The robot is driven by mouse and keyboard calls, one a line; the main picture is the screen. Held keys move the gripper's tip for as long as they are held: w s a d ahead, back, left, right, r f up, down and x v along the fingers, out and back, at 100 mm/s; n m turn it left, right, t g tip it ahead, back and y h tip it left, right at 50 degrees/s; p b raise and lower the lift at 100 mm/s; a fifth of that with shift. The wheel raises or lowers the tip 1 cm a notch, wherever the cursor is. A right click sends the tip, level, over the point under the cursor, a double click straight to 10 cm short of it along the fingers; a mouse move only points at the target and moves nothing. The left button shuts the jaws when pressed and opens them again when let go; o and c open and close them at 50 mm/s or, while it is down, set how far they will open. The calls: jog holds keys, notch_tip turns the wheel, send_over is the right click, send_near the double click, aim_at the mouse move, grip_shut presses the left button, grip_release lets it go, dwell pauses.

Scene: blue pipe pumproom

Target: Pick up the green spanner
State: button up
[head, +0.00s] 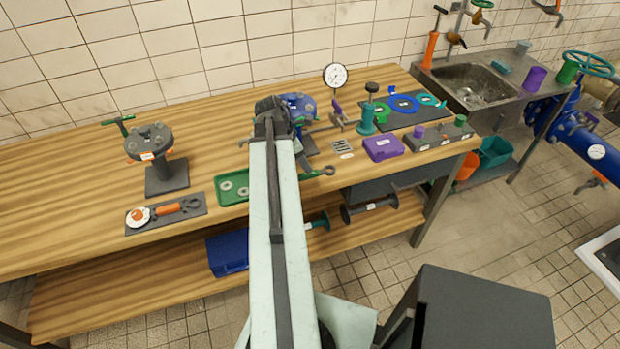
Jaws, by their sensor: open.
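A tool that looks like the green spanner (314,173) lies on the wooden workbench, just right of my arm. It has a green handle and a dark grey head at its right end. Its left end is hidden behind my arm, close to the green tray. My gripper (271,106) is at the far end of my arm, above the back of the bench. It is left of and beyond the spanner, in front of a blue pump part (298,105). My gripper is open and holds nothing that I can see; its fingertips are hard to make out.
A green tray (226,197) with metal rings lies left of my arm. A dark flanged stand (166,175) and a grey mat (140,225) with tools are farther left. A purple box (383,148) and a teal stand (366,120) are at right. Bare wood lies between.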

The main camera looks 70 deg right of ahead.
aim_at(311, 175)
jog(key=b+x, duration=0.5)
jog(key=shift+w+a+f, duration=0.2)
jog(key=shift+a+f, duration=0.1)
jog(key=shift+a, duration=0.1)
jog(key=shift+s+d, duration=0.1)
jog(key=shift+r, duration=0.15)
grip_shut()
dwell(0.8)
